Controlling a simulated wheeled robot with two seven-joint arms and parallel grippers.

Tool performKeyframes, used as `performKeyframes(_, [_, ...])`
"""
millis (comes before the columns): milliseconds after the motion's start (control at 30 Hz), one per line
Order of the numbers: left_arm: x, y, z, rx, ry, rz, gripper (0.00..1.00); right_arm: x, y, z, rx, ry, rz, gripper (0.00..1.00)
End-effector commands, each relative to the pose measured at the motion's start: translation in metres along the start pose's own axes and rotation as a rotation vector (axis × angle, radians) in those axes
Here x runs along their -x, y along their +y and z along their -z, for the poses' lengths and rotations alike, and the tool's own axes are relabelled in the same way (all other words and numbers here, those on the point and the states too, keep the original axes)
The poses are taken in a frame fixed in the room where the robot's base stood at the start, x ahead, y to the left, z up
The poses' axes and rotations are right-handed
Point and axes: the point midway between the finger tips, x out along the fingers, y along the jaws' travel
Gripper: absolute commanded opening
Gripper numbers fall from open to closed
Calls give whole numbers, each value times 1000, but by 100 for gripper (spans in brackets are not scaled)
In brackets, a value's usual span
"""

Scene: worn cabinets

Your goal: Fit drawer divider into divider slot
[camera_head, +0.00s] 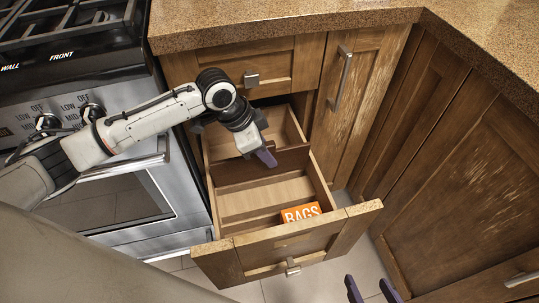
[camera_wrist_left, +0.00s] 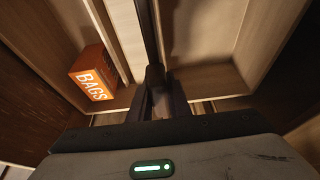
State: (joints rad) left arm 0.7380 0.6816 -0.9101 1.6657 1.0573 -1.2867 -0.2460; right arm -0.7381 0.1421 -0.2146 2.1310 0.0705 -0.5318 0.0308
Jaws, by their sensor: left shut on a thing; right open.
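The drawer divider (camera_head: 291,159) is a dark brown board standing across the open wooden drawer (camera_head: 331,226) in the head view. My left gripper (camera_head: 266,158) is shut on its upper edge. In the left wrist view the divider (camera_wrist_left: 148,28) shows nearly edge-on between the left fingers (camera_wrist_left: 157,100). A pale strip (camera_wrist_left: 118,38) runs beside it; I cannot tell if it is the divider slot, nor whether the divider's lower edge is seated. My right gripper (camera_head: 371,290) is open and empty at the bottom, outside the drawer.
An orange BAGS box (camera_head: 301,212) lies in the drawer's front compartment; it also shows in the left wrist view (camera_wrist_left: 94,73). The stove (camera_head: 110,190) stands close on the left. A closed drawer (camera_head: 240,70) and the countertop (camera_head: 290,27) lie above. Cabinet doors stand on the right.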

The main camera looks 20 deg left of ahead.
Motion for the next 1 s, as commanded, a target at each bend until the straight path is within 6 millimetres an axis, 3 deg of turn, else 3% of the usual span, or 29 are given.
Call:
performKeyframes(333, [5, 0, 2, 0, 1, -1, 0, 8, 0, 7, 15, -14, -4, 56])
performKeyframes(600, [-15, 0, -6, 0, 2, -1, 0, 3, 1, 2, 15, -14, -5, 56])
performKeyframes(1000, [-16, 0, -6, -1, 3, 0, 0, 3, 1, 3, 14, -12, -4, 56])
